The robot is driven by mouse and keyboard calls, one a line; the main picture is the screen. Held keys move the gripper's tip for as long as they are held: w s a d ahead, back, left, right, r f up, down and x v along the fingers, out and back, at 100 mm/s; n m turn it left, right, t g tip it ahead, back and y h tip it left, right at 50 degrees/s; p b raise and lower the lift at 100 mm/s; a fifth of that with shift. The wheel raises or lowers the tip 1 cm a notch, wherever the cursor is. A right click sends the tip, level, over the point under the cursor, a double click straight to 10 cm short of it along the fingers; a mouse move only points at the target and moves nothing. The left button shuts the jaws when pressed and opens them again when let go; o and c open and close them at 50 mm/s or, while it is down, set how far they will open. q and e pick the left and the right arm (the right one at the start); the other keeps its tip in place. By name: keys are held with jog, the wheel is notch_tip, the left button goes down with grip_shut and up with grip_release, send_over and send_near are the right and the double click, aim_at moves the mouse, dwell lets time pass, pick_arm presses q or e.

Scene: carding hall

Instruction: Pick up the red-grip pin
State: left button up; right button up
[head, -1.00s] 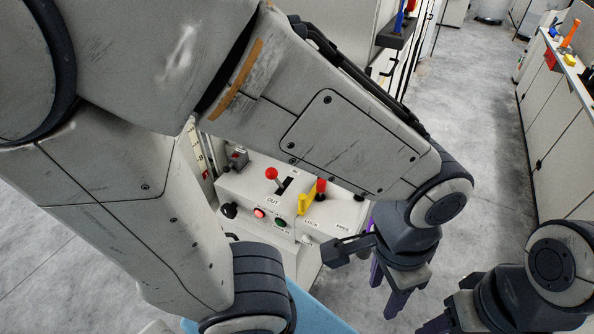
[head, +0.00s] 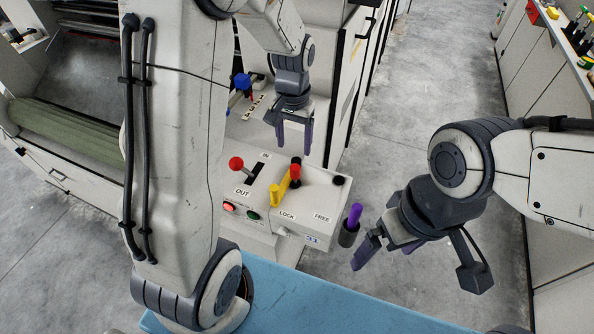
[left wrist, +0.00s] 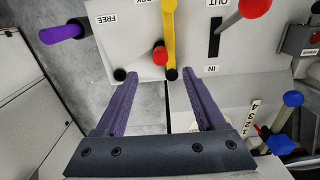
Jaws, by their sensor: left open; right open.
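The red-grip pin (head: 295,172) stands in the top of the pale control box, close beside the yellow lever (head: 281,188). In the left wrist view its red grip (left wrist: 159,57) shows just beyond the fingertips, between their lines, next to the yellow lever (left wrist: 169,28). My left gripper (head: 294,148) is open and empty, pointing down above and behind the pin; its two fingers also show in the left wrist view (left wrist: 160,82). My right gripper (head: 388,256) is open and empty, in front and to the right of the box.
A red-ball lever (head: 236,163) rises from a slot left of the pin. A purple-handled tool (head: 354,214) stands in a dark holder near my right gripper. A blue knob (head: 242,81) lies behind. Floor (head: 395,120) to the right is clear.

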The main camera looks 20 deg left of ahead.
aim_at(295, 167)
pick_arm(q)
jog(key=f, duration=0.5)
jog(key=shift+w+a+f+p, duration=0.1)
jog(key=shift+a+f+p, duration=0.05)
jog(key=shift+a+p, duration=0.15)
jog(key=f, duration=0.1)
jog(key=f+p, duration=0.1)
jog(key=f, duration=0.2)
jog(key=shift+w+d, duration=0.15)
jog(key=shift+d, duration=0.15)
jog(key=shift+f, duration=0.65)
grip_shut()
